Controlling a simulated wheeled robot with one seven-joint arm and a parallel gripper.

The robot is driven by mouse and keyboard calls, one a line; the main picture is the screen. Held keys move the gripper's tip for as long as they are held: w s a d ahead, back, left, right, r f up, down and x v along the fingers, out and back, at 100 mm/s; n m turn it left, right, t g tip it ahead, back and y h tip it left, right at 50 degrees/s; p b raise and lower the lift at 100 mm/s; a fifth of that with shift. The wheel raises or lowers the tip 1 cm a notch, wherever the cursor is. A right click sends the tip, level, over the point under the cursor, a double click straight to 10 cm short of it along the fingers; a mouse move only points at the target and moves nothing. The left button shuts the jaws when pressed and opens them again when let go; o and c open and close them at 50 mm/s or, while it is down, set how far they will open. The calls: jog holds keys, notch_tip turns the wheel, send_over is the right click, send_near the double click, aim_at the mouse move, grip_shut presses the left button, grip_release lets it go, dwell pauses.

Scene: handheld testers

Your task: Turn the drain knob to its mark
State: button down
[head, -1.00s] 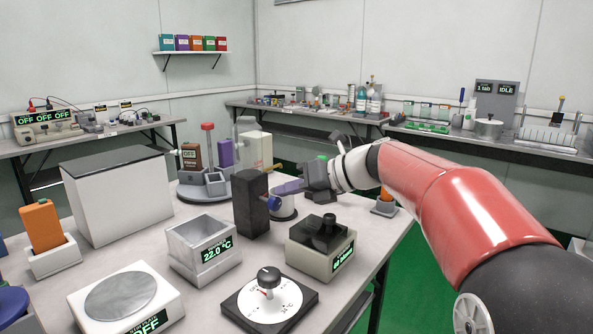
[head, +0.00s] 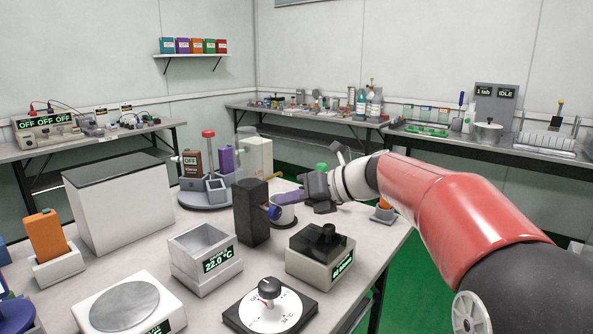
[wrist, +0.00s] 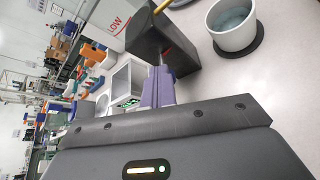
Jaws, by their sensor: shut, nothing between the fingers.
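A dark upright block (head: 251,215) stands mid-table, with a small blue knob (head: 273,212) on its right side, which seems to be the drain knob. Its mark cannot be made out. My gripper (head: 283,203) is at that side, its purple fingers shut and empty, tips close to the knob; I cannot tell whether they touch it. In the wrist view the shut fingers (wrist: 158,80) point at the block (wrist: 165,45), and the knob is not clearly seen. A white cup (head: 284,213) stands behind the fingers; in the wrist view it holds liquid (wrist: 232,22).
A black-topped box (head: 320,255) with a display stands front right of the block. A grey bath reading 22.0 °C (head: 205,258) is at left. A round rack (head: 205,198) stands behind.

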jog(key=shift+f, duration=0.15)
jog(key=shift+w+d+f, duration=0.1)
jog(key=shift+s+d+r, duration=0.15)
jog(key=shift+s+d, duration=0.4)
jog(key=shift+d, duration=0.3)
jog(key=shift+s+d+r, duration=0.15)
jog(key=shift+s+d, duration=0.45)
jog(key=shift+d, duration=0.2)
jog(key=shift+s+d+r, duration=0.15)
jog(key=shift+s+d, duration=0.4)
jog(key=shift+d, duration=0.3)
